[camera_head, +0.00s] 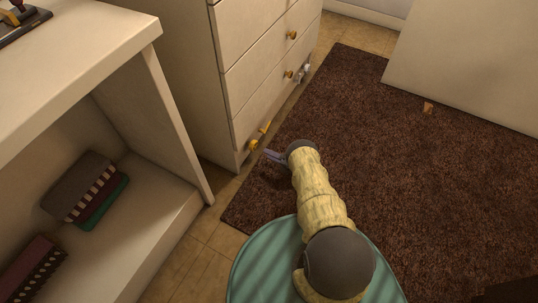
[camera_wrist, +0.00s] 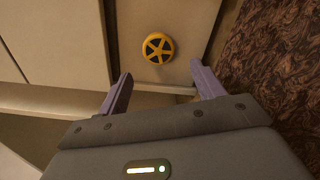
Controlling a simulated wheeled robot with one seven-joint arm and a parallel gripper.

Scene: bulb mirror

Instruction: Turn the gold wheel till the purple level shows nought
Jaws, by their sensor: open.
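The gold wheel (camera_wrist: 157,48) is a small spoked disc on the pale face of the drawer cabinet. In the head view it shows small, low near the cabinet's front corner (camera_head: 254,144). My gripper (camera_wrist: 161,70) is open and empty, its two lilac fingers apart. In the wrist view the wheel appears just beyond the fingertips, between their lines, with no contact visible. In the head view my gripper (camera_head: 274,156) is low beside the cabinet, just right of the wheel. I cannot make out a purple level or its reading in either view.
The drawer cabinet (camera_head: 262,65) has several knobs, and a small gold piece (camera_head: 265,127) sits just above the wheel. An open shelf (camera_head: 150,235) with books stands left. A dark brown rug (camera_head: 400,165) lies right of the cabinet, mostly clear, with a small orange scrap (camera_head: 428,108).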

